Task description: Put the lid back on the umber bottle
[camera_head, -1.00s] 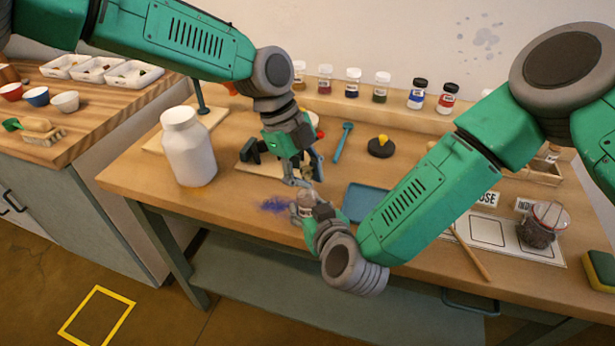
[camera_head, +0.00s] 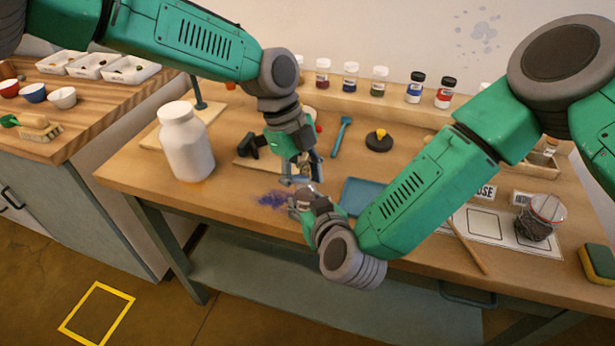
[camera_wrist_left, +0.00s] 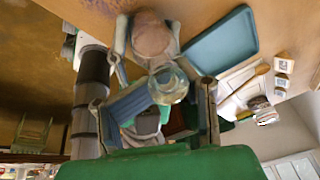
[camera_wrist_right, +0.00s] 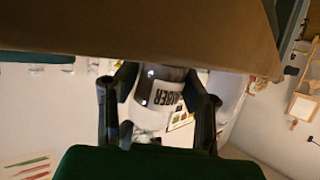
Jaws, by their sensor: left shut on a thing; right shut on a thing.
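The bottle (camera_head: 304,193) shows small in the head view, near the table's front edge. My left gripper (camera_head: 301,178) is right above the bottle's top, pointing down. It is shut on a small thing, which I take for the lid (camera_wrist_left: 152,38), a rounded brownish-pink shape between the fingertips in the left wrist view. A clear glassy round piece (camera_wrist_left: 168,85) shows there too. The fingers hide whether lid and bottle touch.
Blue pigment (camera_head: 272,199) is spilled left of the bottle. A large white jar (camera_head: 186,145) stands further left. A blue tray (camera_head: 366,195) lies just right of my right gripper. Small bottles line the back.

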